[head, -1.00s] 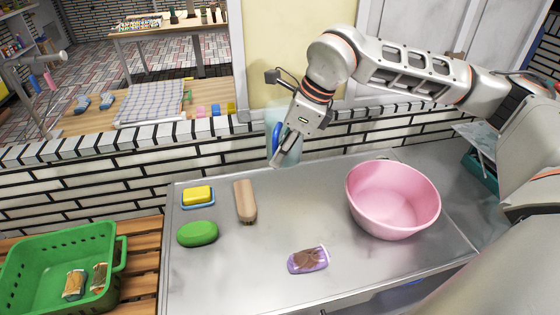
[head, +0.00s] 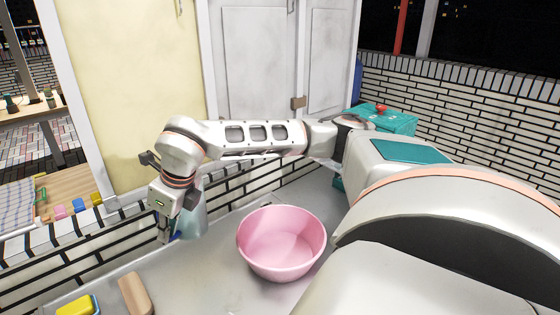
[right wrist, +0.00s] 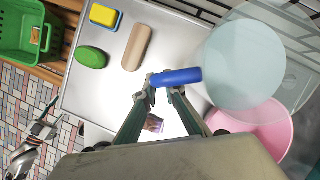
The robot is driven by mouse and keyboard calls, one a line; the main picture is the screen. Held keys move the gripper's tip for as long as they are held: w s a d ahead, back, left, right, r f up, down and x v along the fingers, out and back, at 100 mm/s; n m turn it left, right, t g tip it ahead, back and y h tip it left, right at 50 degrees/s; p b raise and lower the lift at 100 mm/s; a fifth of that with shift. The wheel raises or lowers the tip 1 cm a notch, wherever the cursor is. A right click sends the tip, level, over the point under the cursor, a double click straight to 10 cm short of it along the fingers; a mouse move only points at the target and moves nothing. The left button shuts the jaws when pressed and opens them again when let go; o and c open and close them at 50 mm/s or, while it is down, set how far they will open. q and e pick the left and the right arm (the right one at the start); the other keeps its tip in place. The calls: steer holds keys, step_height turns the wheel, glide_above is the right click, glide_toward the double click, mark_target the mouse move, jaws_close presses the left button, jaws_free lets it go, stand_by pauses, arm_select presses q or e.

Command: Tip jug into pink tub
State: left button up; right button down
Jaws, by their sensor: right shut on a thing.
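The jug (head: 193,218) is pale and translucent with a blue handle and stands about upright left of the pink tub in the head view. In the right wrist view its round pale blue body (right wrist: 243,65) is large, partly in front of the tub. My right gripper (head: 165,238) is shut on its blue handle; the fingers also show in the right wrist view (right wrist: 162,84). I cannot tell whether the jug's base touches the counter. The pink tub (head: 281,240) is on the counter, and looks empty. What seems to be my left gripper (right wrist: 38,132) shows small at the lower left; its jaws are unclear.
The grey metal counter (head: 205,275) carries a yellow sponge (head: 77,306), a wooden-coloured block (head: 135,294) and a green oval piece (right wrist: 91,57). A green basket (right wrist: 22,30) is beside it. A tiled wall runs behind. A teal box (head: 390,120) is at the back right.

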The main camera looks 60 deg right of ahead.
mark_target(182, 225)
steer(key=d+f+m+h, duration=0.1)
steer(key=m, duration=0.2)
steer(key=w+d+f+m+h+p, duration=0.1)
steer(key=d+m, duration=0.1)
steer(key=m, duration=0.1)
steer(key=w+d+f+m+h, duration=0.1)
steer(key=d+f+m, duration=0.1)
steer(key=m, duration=0.1)
steer(key=shift+w+d+m+g+h, duration=0.15)
steer(key=shift+w+m+g+h, duration=0.15)
steer(key=shift+h, duration=0.1)
steer(key=shift+d+f+m+g+h, duration=0.35)
steer(key=shift+d+m, duration=0.2)
steer(key=shift+m, duration=0.45)
steer(key=f+t+y+b, duration=0.1)
steer(key=b, duration=0.1)
steer(key=f+y+b, duration=0.1)
steer(key=b, duration=0.2)
steer(key=shift+w+a+t, duration=0.2)
steer(key=shift+t, duration=0.15)
steer(key=shift+r, duration=0.4)
steer(key=shift+b, duration=0.3)
steer(key=shift+f+m+t+y+b, duration=0.2)
steer(key=shift+m+t+y+b, duration=0.1)
steer(key=shift+b, duration=0.2)
